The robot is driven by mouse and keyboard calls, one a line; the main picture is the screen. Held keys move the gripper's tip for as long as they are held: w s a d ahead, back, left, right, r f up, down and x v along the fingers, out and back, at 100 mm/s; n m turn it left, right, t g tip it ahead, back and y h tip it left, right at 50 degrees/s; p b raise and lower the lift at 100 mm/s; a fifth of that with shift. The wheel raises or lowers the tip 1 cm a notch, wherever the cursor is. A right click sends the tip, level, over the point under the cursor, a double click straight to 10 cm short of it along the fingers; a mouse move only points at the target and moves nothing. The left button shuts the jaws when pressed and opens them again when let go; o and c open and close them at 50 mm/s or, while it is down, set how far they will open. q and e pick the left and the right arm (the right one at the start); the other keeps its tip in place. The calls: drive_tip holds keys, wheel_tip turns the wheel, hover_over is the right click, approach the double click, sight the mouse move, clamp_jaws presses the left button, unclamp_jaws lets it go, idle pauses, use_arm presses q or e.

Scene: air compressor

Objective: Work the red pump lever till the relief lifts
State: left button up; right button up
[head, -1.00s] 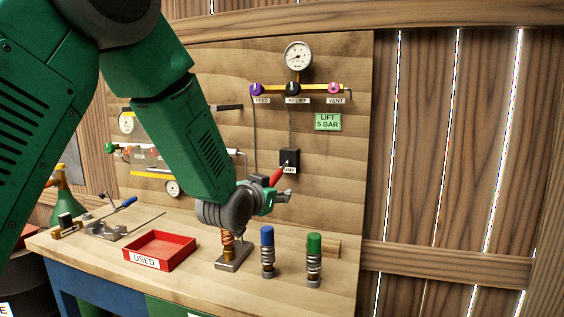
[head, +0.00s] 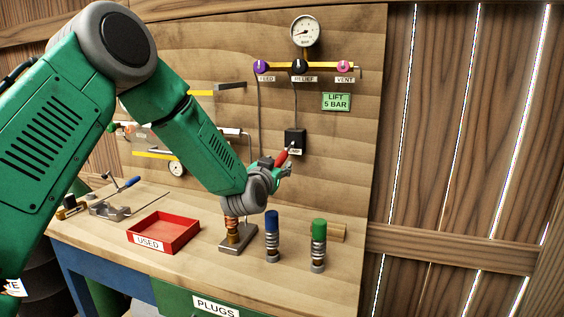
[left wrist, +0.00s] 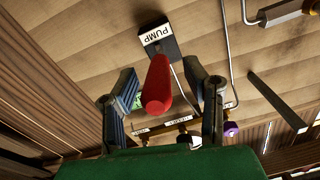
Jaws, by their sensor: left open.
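The red pump lever (head: 281,159) slants down and left from the black pump box (head: 295,138) on the wooden board. My left gripper (head: 286,171) is at the lever's lower end. In the left wrist view the red lever (left wrist: 157,84) points toward the camera, between the two spread fingers of the gripper (left wrist: 163,88). Gaps show on both sides of it, so the jaws look open around it and not closed on it. The black relief knob (head: 299,66) sits below the round gauge (head: 305,31); its needle is too small to read. My right gripper is out of view.
Purple feed (head: 261,67) and pink vent (head: 344,66) knobs flank the relief. A green "LIFT 5 BAR" sign (head: 336,102) hangs below. On the bench stand a red "USED" tray (head: 181,245), a blue-topped plug (head: 272,222) and a green-topped plug (head: 319,230).

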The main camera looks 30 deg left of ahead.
use_arm(q)
drive_tip(key=shift+w+a+f, duration=0.15)
drive_tip(key=shift+w+a, duration=0.6)
drive_tip(key=shift+w, duration=0.55)
drive_tip(key=shift+w+d+r, duration=0.1)
drive_tip(key=shift+d+r, duration=0.2)
drive_tip(key=shift+d, duration=0.7)
drive_tip(key=shift+c, duration=0.9)
drive_tip(key=c, duration=0.6)
drive_tip(key=shift+a+f, duration=0.15)
drive_tip(key=shift+a, duration=0.55)
clamp_jaws()
drive_tip(key=shift+d, duration=0.35)
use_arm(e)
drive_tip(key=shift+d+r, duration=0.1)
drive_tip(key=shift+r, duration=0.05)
use_arm(q)
drive_tip(key=shift+a+p, duration=0.15)
drive_tip(key=shift+p, duration=0.15)
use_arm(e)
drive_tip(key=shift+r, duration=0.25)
